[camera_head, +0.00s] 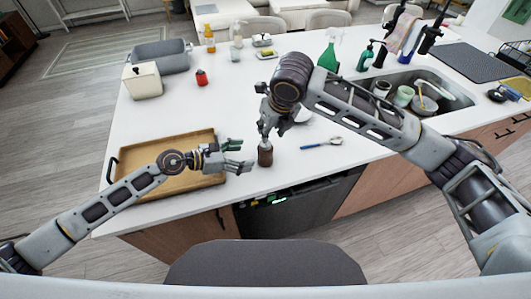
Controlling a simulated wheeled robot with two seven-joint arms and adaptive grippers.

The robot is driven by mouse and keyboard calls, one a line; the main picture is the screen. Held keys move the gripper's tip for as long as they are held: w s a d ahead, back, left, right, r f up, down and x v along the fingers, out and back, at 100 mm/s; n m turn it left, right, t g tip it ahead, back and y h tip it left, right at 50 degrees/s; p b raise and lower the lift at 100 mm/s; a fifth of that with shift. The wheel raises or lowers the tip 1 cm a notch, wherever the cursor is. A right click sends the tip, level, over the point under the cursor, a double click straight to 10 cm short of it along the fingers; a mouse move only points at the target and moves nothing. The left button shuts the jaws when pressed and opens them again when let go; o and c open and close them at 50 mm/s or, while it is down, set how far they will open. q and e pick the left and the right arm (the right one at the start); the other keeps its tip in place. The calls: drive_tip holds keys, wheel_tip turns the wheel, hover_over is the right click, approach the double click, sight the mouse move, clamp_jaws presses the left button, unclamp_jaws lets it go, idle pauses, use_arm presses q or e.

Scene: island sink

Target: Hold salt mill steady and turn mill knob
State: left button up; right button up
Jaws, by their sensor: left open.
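The salt mill (265,155) is a small dark brown cylinder standing upright near the front edge of the white counter. My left gripper (243,157) is open just left of the mill, its fingers pointing towards it, with a small gap between them. My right gripper (266,132) points down from above, with its fingertips at the top of the mill. The mill knob is hidden or too small to make out there. I cannot tell whether the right fingers are closed on it.
A wooden tray (150,182) lies under my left arm. A blue-handled utensil (322,144) lies right of the mill. A white plate (303,115) is partly behind my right gripper. The sink (447,98) is at the right.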

sight(266, 153)
use_arm(q)
drive_tip(key=shift+x, duration=4.8)
drive_tip(key=shift+c, duration=0.4)
